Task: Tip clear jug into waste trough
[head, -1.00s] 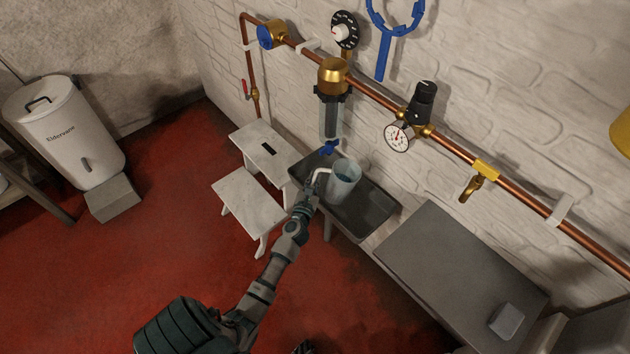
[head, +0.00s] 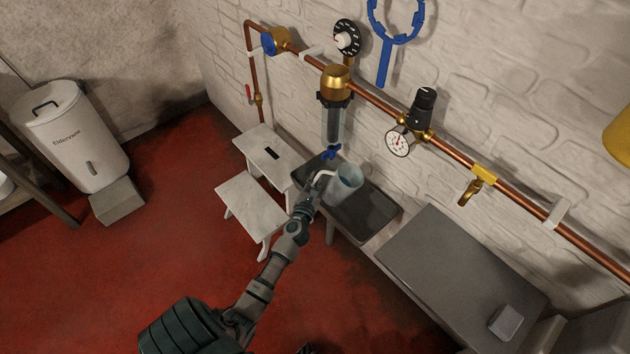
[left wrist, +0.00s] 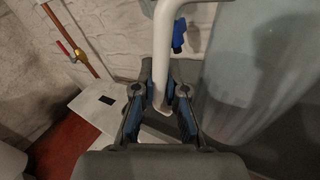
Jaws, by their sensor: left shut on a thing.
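The clear jug (head: 343,187), with a pale handle (head: 324,174), is over the dark waste trough (head: 377,214) against the wall. It leans slightly to the right, with its mouth showing; I cannot tell whether its base touches the trough. My left gripper (head: 312,194) is shut on the handle. In the left wrist view, the fingers (left wrist: 160,108) close around the pale handle (left wrist: 162,50), and the clear wall of the jug (left wrist: 255,70) fills the right side. My right gripper is not in view.
A white step stool (head: 252,205) stands left of the trough. A grey bench (head: 450,265) is to the right. Red floor (head: 150,255) is open at left.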

